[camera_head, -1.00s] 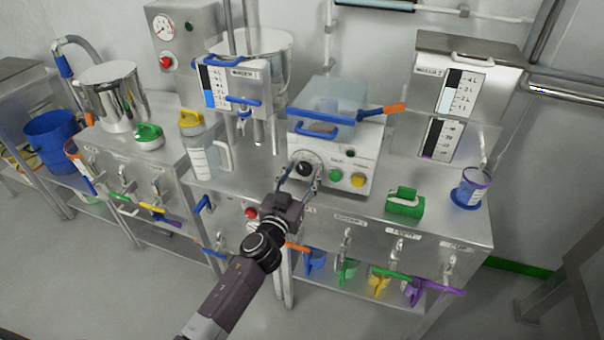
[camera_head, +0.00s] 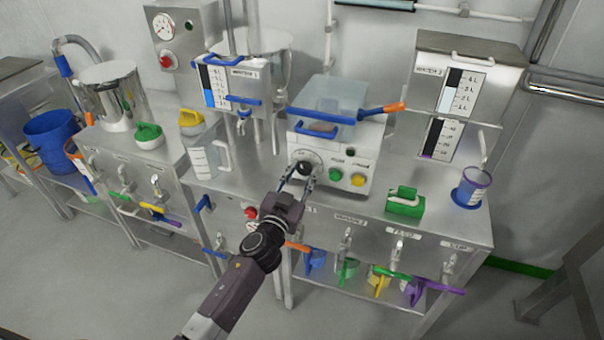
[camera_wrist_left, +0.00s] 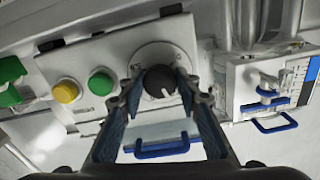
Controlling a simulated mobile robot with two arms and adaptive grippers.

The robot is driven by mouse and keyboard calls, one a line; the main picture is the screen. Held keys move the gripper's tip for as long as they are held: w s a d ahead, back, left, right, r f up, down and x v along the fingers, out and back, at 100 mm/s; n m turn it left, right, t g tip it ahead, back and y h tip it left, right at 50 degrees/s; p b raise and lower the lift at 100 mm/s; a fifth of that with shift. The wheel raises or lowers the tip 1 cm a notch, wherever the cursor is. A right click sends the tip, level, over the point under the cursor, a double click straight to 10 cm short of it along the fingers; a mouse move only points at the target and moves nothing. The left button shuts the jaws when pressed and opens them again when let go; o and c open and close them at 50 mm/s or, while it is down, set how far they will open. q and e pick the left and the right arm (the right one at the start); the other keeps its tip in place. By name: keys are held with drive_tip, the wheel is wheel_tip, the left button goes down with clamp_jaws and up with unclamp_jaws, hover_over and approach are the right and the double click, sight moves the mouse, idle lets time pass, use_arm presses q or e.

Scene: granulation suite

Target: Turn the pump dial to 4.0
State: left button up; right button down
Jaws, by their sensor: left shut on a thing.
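The pump (camera_head: 340,155) is a white box on the steel bench with a clear blue-handled cover on top. Its dial is a black round knob (camera_head: 304,167) on a pale round scale plate at the left of the front face. My left gripper (camera_head: 299,180) reaches it from the front and is shut on the knob. In the left wrist view the knob (camera_wrist_left: 160,80) sits between the fingertips, its white pointer mark slanting toward the lower right. The scale numbers are too small to read. My right gripper is out of view.
Green (camera_head: 335,174) and yellow (camera_head: 357,180) buttons sit right of the dial. Colored tools hang along the bench front.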

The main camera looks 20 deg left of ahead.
use_arm(q)
drive_tip(key=m, duration=0.9)
drive_tip(key=shift+a, duration=0.1)
drive_tip(key=m, duration=0.4)
drive_tip(key=shift+r+m, duration=0.1)
drive_tip(key=shift+m, duration=2.4)
drive_tip(key=o, duration=1.2)
drive_tip(key=shift+c, duration=0.2)
drive_tip(key=s, duration=1.2)
drive_tip(key=shift+a, duration=0.2)
